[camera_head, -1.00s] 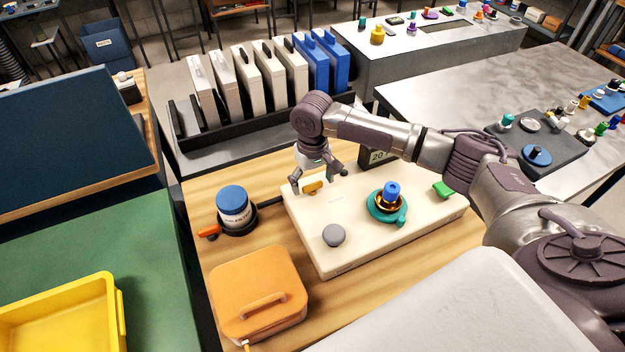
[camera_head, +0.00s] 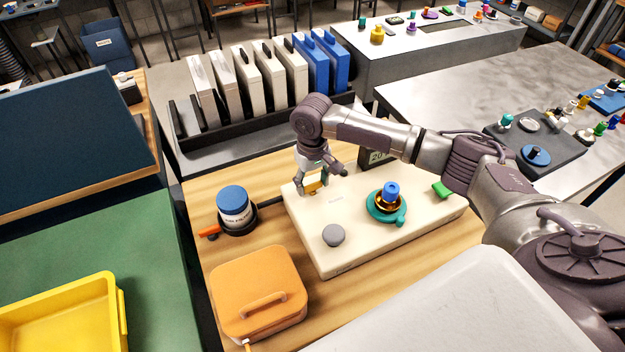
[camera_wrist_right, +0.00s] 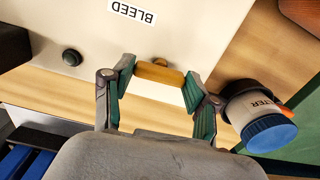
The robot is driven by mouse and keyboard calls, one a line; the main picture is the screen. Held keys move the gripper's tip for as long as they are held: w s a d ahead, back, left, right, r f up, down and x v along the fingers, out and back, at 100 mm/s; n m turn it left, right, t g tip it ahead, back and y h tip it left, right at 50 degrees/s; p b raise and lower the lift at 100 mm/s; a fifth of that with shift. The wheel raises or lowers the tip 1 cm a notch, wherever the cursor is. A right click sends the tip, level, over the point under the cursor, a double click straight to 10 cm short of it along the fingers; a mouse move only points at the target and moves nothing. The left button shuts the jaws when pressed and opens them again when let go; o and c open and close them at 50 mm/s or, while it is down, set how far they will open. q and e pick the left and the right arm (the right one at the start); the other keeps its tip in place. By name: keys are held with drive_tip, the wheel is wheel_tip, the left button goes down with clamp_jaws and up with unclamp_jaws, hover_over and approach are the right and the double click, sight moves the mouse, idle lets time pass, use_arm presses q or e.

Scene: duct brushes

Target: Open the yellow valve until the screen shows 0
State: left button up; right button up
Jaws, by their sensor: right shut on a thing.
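The yellow valve (camera_head: 315,182) is a small handle on the far left corner of the cream panel box (camera_head: 358,241). My right gripper (camera_head: 316,185) is lowered over it with its fingers on both sides. In the right wrist view the valve (camera_wrist_right: 160,74) lies between the two green-padded fingertips of the gripper (camera_wrist_right: 157,80). The screen (camera_head: 377,156) stands behind the box, partly hidden by my right arm; its reading is only partly visible, its first digits perhaps 20. My left gripper is not in view.
The box also carries a grey knob (camera_head: 333,236), a teal and blue fitting (camera_head: 387,206) and a green piece (camera_head: 442,190). A blue-capped jar (camera_head: 234,205) stands close left of my right gripper. An orange case (camera_head: 258,294) lies in front.

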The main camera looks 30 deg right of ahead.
drive_tip(key=n+p, duration=0.1)
drive_tip(key=p, duration=0.1)
drive_tip(key=n+p, duration=0.1)
drive_tip(key=n, duration=0.1)
drive_tip(key=shift+r+n+p, duration=0.25)
drive_tip(key=shift+n+p, duration=0.05)
drive_tip(key=shift+p, duration=0.05)
drive_tip(key=n+p, duration=0.2)
drive_tip(key=n, duration=0.1)
drive_tip(key=shift+n, duration=0.3)
drive_tip(key=n+p, duration=0.1)
drive_tip(key=n, duration=0.3)
drive_tip(key=shift+f+n+p, duration=0.1)
drive_tip(key=shift+n+p, duration=0.2)
drive_tip(key=shift+p, duration=0.1)
drive_tip(key=n, duration=0.4)
drive_tip(key=shift+n+p, duration=0.3)
drive_tip(key=shift+p, duration=0.05)
drive_tip(key=o, duration=1.2)
drive_tip(key=shift+f, duration=0.1)
drive_tip(key=shift+c, duration=0.2)
